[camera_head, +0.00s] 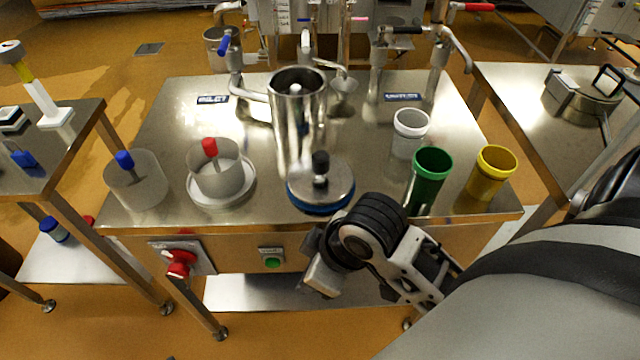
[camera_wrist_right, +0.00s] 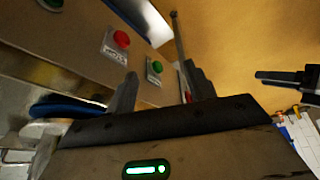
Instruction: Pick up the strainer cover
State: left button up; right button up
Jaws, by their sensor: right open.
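A round steel lid with a black knob and a blue rim (camera_head: 335,188), which looks like the strainer cover, sits near the front middle edge of the steel table (camera_head: 265,222). A blue curved edge, probably its rim, shows at the left of the right wrist view (camera_wrist_right: 68,108). My right arm comes in from the right in the head view. My right gripper (camera_wrist_right: 160,88) is open and empty, in front of the table edge and below the lid, apart from it. In the head view its fingers are mostly hidden behind my wrist.
A tall steel cylinder (camera_head: 298,120) stands behind the lid. Left are two pale moulds with a red handle (camera_head: 209,148) and a blue handle (camera_head: 124,159). Right are white (camera_head: 410,130), green (camera_head: 430,175) and yellow (camera_head: 492,172) cups. A red switch (camera_head: 180,262) and green button (camera_head: 271,262) are on the front panel.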

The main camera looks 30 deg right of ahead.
jog(key=w+a+r+n+y, duration=0.1)
jog(key=w+a+r+n, duration=0.3)
jog(key=n, duration=0.3)
notch_tip(320, 180, up, 18)
jog(key=n+g+h, duration=0.3)
jog(key=n+g, duration=0.1)
jog(key=n, duration=1.2)
send_over(321, 155)
jog(key=f, duration=0.4)
jog(key=f+b, duration=0.1)
jog(key=f, duration=0.4)
jog(key=shift+s+a+f, duration=0.1)
jog(key=shift+s, duration=0.1)
jog(key=shift+w+f, duration=0.2)
jog(key=shift+f, duration=2.8)
jog(key=shift+c, duration=0.3)
